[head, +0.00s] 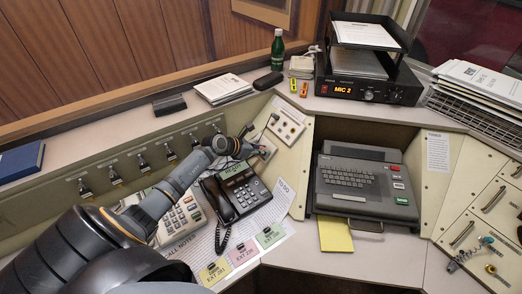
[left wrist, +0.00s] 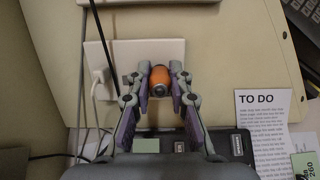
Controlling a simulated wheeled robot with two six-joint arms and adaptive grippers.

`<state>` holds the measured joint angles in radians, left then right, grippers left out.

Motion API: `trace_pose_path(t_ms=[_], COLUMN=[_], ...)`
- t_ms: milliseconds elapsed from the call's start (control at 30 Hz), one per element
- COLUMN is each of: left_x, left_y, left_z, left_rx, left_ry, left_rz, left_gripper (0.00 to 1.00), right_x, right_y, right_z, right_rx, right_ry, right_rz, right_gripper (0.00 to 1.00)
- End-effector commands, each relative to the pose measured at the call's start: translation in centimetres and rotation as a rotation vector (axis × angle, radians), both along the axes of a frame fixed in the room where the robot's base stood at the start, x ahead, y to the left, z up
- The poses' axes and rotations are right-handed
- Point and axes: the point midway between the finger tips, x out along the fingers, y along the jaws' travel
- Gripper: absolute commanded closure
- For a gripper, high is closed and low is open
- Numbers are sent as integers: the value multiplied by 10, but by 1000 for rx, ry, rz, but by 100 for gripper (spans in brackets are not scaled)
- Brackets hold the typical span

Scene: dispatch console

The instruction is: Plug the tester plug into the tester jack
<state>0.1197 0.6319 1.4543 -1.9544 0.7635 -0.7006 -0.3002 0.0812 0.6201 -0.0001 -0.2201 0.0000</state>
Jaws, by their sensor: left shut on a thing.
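My left gripper (head: 256,142) is at the sloped beige panel behind the black phone, and it shows from behind in the left wrist view (left wrist: 160,82). Its fingers are shut on an orange, rounded plug (left wrist: 160,72) with a dark end facing the camera. I take this for the tester plug. It is in front of a white wall plate (left wrist: 125,53), which also shows a white plug (left wrist: 98,77) with a cord at its left. The tester jack is not visible; the plug and fingers cover part of the plate. Whether the plug touches the plate I cannot tell. My right gripper is not in view.
A plate with switches (head: 287,121) is right of the gripper. A grey typewriter-like terminal (head: 358,183) stands further right. A black cable (left wrist: 103,50) runs left of the plug.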

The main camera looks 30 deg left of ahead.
Motion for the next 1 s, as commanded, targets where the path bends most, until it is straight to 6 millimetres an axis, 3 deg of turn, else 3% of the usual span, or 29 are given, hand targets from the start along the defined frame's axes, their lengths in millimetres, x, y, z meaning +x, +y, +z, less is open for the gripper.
trace_pose_path(t_ms=[367,400,533,767,933,1000], left_x=[1,1,1,1,1,1], left_y=[-1,-1,-1,0,0,0], left_z=[-1,-1,-1,-1,-1,-1], left_rx=[-1,-1,-1,1,1,1], left_ry=[-1,-1,-1,0,0,0], left_rz=[1,1,1,1,1,1], left_gripper=[100,75,57,54,34,31], right_x=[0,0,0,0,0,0], right_y=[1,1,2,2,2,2], right_z=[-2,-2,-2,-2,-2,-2], right_rx=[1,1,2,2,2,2], right_ry=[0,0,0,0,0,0], right_rz=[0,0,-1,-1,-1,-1], right_gripper=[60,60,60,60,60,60])
